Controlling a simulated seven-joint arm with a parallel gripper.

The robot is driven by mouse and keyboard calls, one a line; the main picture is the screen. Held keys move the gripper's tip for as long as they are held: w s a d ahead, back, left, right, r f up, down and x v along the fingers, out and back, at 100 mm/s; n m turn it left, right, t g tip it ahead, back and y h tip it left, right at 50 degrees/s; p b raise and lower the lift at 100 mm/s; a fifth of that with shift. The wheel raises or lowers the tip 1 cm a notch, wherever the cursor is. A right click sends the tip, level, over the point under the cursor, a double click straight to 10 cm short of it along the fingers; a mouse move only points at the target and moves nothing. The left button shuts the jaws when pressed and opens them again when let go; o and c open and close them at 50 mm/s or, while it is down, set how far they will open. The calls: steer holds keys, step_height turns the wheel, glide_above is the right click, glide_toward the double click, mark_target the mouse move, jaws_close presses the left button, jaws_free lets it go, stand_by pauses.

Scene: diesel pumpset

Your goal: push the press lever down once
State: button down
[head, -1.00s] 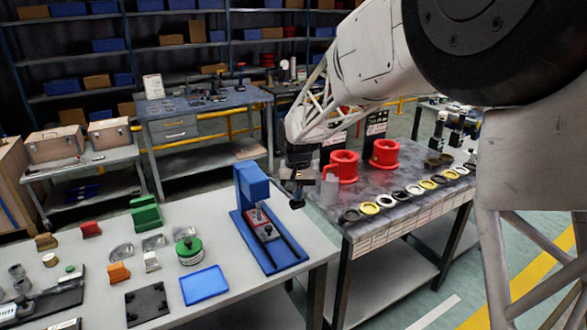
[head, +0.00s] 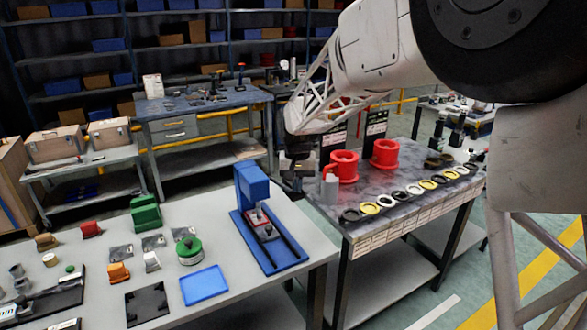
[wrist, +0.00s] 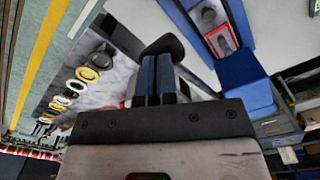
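The blue press (head: 252,188) stands upright at the right end of the near table, with a red part (head: 265,230) on its base. In the wrist view, its blue body (wrist: 245,80) is at the right of my fingers. My gripper (head: 297,182) is just right of the press head in the head view, small and dark there. In the wrist view its two blue-grey fingers (wrist: 158,76) lie side by side, shut. A dark rounded knob (wrist: 162,46), seemingly the lever's, shows just beyond the fingertips. Whether they touch it, I cannot tell. The lever is not clear in the head view.
A blue tray (head: 204,285) and a green-topped container (head: 189,250) are left of the press. A gap separates both tables.

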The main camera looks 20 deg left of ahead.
step_height(320, 180, up, 14)
steer(key=w+a, duration=0.1)
stand_by(1.7)
steer(key=shift+w, duration=0.1)
steer(key=s+d+r+m, duration=0.1)
steer(key=s+d, duration=0.4)
steer(key=d, duration=0.3)
steer(key=s+d+t, duration=0.1)
steer(key=s+d, duration=0.4)
steer(key=d, duration=0.4)
steer(key=s+d+r+m, duration=0.1)
steer(key=s+d, duration=0.5)
steer(key=d, duration=0.2)
steer(key=s+d+f, duration=0.3)
steer(key=s+d, duration=0.2)
steer(key=s, duration=0.3)
steer(key=s+d+f+t, duration=0.1)
steer(key=s+d+f, duration=0.2)
steer(key=s+d, duration=0.2)
steer(key=s+d+f+m, duration=0.1)
steer(key=s+d+f, duration=0.3)
steer(key=s, duration=0.6)
steer(key=shift+s+d+t, duration=0.3)
steer(key=shift+s+d, duration=0.05)
steer(key=shift+d, duration=0.1)
